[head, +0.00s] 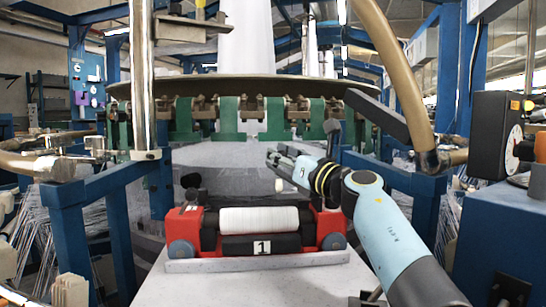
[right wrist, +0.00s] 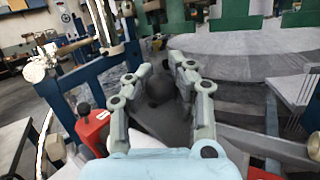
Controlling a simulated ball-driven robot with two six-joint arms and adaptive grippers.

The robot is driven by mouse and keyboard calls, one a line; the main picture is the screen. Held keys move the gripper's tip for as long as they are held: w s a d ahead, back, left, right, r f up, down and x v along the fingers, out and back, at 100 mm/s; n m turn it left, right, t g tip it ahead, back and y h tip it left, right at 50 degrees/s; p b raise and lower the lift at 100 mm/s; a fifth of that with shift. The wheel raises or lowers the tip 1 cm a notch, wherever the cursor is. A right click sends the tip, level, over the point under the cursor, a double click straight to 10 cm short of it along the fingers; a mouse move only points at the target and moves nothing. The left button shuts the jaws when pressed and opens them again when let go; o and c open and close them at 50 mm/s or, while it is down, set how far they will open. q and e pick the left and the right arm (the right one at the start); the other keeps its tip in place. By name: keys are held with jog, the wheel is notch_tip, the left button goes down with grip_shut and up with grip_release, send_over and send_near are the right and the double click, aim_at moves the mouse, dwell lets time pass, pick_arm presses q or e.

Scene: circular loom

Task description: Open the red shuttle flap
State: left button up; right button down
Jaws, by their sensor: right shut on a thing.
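The red shuttle (head: 332,228) sits on the pale table in the head view. It holds a white bobbin (head: 259,219) and has a black front piece marked 1. Part of its red body (right wrist: 92,128) shows at the left of the right wrist view, with a black knob. My right gripper (head: 275,162) is above and behind the shuttle. In the right wrist view its fingers (right wrist: 156,78) are shut on a dark round knob (right wrist: 158,90), with a dark grey piece below it. I cannot tell clearly how this piece, perhaps the flap, joins the shuttle. My left gripper is out of view.
A metal strip (head: 258,262) runs along the front of the shuttle. Blue frame posts (head: 72,235) stand on the left. The loom ring (head: 220,88) with green plates (head: 229,120) hangs behind and above. A black box with a dial (head: 495,130) is at the right.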

jog(key=shift+d+f, duration=0.25)
jog(key=shift+d, duration=0.05)
jog(key=c, duration=1.6)
grip_release()
jog(key=o, duration=0.5)
jog(key=shift+s+d+r, duration=0.15)
jog(key=shift+d, duration=0.15)
jog(key=shift+c, duration=0.2)
jog(key=shift+o, duration=0.6)
jog(key=shift+a+r, duration=0.15)
jog(key=shift+a, duration=0.05)
jog(key=v, duration=1.2)
